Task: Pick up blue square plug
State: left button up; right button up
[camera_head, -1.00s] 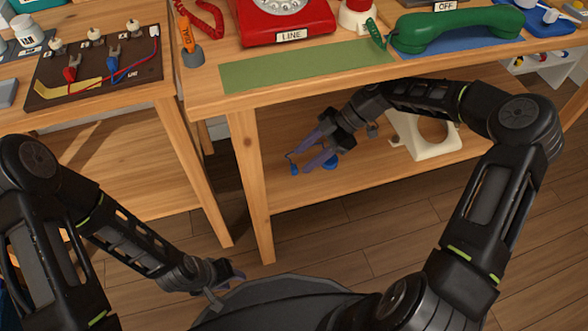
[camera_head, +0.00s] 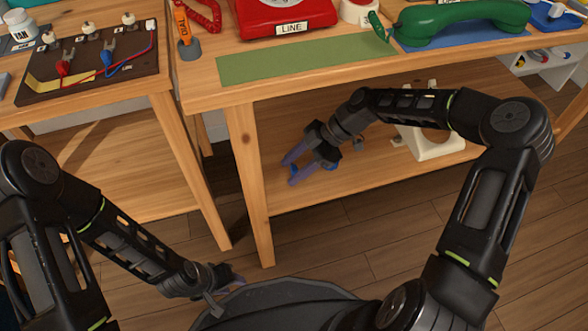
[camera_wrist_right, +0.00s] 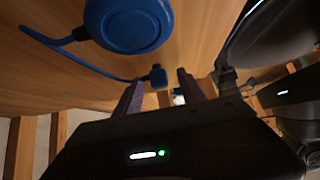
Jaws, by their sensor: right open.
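The blue square plug (camera_wrist_right: 157,77) shows in the right wrist view, on the end of a thin blue cord. It appears between the two purple-grey fingertips of my right gripper (camera_wrist_right: 160,84); I cannot tell whether it touches either finger. In the head view my right gripper (camera_head: 290,171) is open over the lower shelf under the bench, fingers pointing left, and the plug cannot be made out there. A round blue body (camera_wrist_right: 128,22) lies beside the plug with the cord leaving it. My left gripper (camera_head: 236,282) is low at the front, away from the shelf; its jaws are unclear.
The lower shelf (camera_head: 370,190) is mostly bare wood, with a white stand (camera_head: 440,146) to the right of my gripper. The bench leg (camera_head: 250,190) stands just left of it. The bench top above carries a red phone (camera_head: 285,14) and a green handset (camera_head: 462,22).

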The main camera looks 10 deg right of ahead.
aim_at(294, 167)
jog(key=shift+c, duration=0.4)
grip_shut()
jog(key=shift+r, duration=0.1)
jog(key=shift+r+p, duration=0.55)
jog(key=shift+r, duration=0.3)
notch_tip(294, 167, up, 2)
jog(key=shift+r+p, duration=0.15)
jog(key=shift+p, duration=0.5)
jog(key=d+p, duration=0.1)
jog(key=d, duration=0.4)
jog(key=d+p, duration=0.1)
jog(key=d, duration=0.5)
jog(key=w+d+p, duration=0.1)
jog(key=d, duration=0.4)
jog(key=shift+d+f, duration=0.35)
jog(key=shift+d, duration=0.65)
